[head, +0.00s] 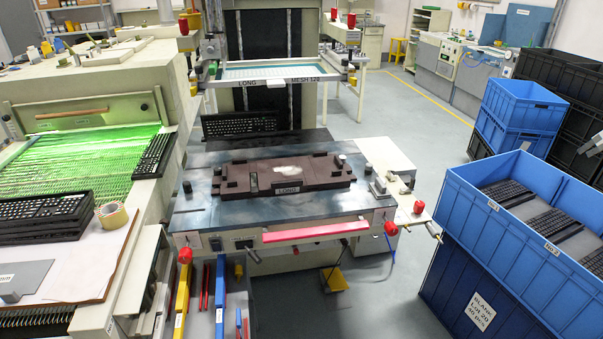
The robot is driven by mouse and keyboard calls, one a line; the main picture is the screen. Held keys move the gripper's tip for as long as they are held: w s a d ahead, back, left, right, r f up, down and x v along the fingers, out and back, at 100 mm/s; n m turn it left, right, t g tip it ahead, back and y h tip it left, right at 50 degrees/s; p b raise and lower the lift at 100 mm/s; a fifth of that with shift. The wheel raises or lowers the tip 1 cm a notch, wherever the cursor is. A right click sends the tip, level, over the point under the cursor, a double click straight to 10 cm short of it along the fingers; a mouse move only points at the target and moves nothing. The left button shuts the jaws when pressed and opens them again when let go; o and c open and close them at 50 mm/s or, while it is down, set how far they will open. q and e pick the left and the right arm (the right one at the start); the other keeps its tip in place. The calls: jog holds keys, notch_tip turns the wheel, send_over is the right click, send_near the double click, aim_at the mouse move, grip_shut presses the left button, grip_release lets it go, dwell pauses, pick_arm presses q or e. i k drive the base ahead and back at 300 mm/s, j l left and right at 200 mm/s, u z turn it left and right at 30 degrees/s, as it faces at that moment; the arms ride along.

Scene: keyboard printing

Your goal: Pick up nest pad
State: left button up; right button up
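I cannot tell for sure which thing is the nest pad. A flat grey sheet (28,273) with a partly readable label ending in "mm" lies on brown paper at the lower left, with a small grey block (9,290) at its front edge. A dark brown nest (232,181) labelled "LONG" sits on the metal press table (330,209) in the middle. A crumpled white piece (293,171) lies on the nest.
A screen frame (268,82) marked "LONG MESH 120" hangs behind the nest. Stacked keyboards (45,214) and a tape roll (111,214) are at the left, beside a green-lit dryer belt (90,165). A blue crate (520,190) with keyboards stands right. Open floor lies between.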

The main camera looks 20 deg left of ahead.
aim_at(379, 190)
jog(key=i+l, duration=0.45)
jog(key=i, duration=0.15)
jog(key=i+l+z, duration=0.1)
jog(key=i+l, duration=0.3)
jog(key=i, duration=0.15)
